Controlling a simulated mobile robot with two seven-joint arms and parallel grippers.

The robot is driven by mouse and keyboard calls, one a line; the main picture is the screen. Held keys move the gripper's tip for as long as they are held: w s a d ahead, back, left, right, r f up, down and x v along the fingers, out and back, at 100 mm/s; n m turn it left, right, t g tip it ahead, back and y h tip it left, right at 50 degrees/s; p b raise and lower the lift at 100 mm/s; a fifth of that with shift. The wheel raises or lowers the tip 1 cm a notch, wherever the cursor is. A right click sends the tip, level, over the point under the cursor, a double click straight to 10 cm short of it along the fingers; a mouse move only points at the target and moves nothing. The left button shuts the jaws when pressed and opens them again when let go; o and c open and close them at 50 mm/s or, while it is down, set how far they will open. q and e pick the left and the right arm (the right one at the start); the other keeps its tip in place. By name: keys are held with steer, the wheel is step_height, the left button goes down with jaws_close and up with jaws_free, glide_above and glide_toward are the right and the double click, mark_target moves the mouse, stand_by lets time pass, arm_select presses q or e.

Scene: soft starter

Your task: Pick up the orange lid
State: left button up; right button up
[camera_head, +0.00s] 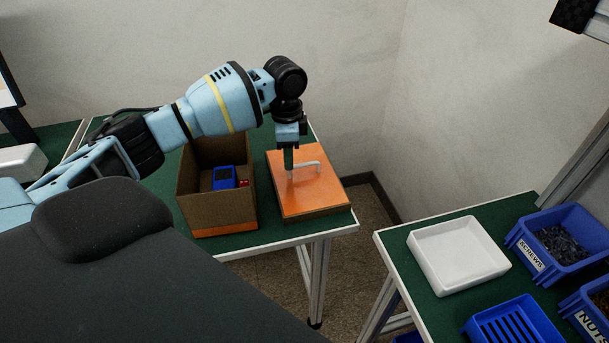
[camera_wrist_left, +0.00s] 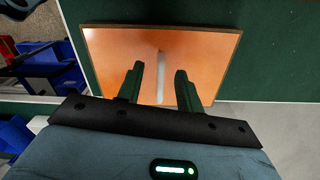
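The orange lid (camera_head: 315,200) is a flat square panel with a brown edge and a pale bar handle (camera_head: 306,166) on top. It lies flat on the green table, right of the open cardboard box (camera_head: 222,208). My left gripper (camera_head: 289,168) points down over the lid at its handle. In the left wrist view, the lid (camera_wrist_left: 110,45) lies below the left gripper (camera_wrist_left: 160,82). Its two dark fingers are apart, with the pale handle (camera_wrist_left: 161,65) between them and gaps on both sides. Whether a finger touches the lid cannot be told. My right gripper is not in view.
The box holds a blue device (camera_head: 224,177) and a small red item. A second green table at right holds a white tray (camera_head: 440,262), a blue screws bin (camera_head: 535,258) and other blue bins. A floor gap separates the tables. Walls stand behind.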

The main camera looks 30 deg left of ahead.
mark_target(304, 173)
arm_select(q)
steer(key=shift+w+f, duration=0.1)
steer(key=shift+f, duration=2.45)
steer(key=shift+c, duration=0.5)
jaws_close()
